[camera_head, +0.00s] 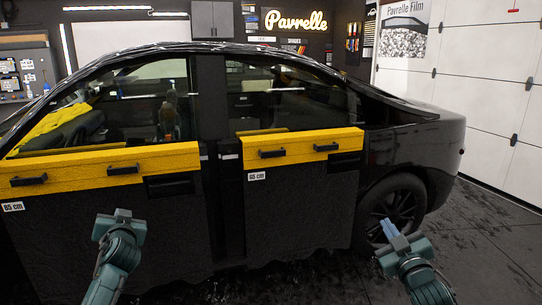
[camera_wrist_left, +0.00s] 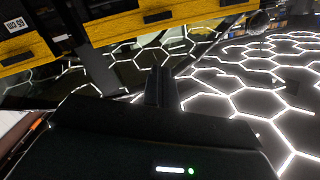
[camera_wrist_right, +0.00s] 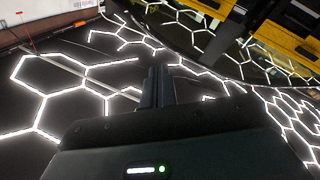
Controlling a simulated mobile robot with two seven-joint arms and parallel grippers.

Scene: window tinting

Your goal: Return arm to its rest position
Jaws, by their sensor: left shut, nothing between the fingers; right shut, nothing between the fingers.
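My right gripper (camera_head: 391,230) hangs at the lower right of the head view, in front of the rear wheel. Its two narrow fingers are closed together and empty in the right wrist view (camera_wrist_right: 158,72). My left arm comes in at the lower left of the head view. My left gripper (camera_head: 120,218) is in front of the front door there. In the left wrist view its fingers (camera_wrist_left: 160,72) are also together with nothing between them. Both grippers appear clear of the car.
A black car (camera_head: 420,108) stands side-on across the view. Yellow rails with black handles, marked 85 cm (camera_head: 14,207) and 65 cm (camera_head: 257,176), run along its doors below the windows. A rear wheel (camera_head: 392,208) is close behind the right gripper. Dark floor (camera_head: 490,255) at the right is open.

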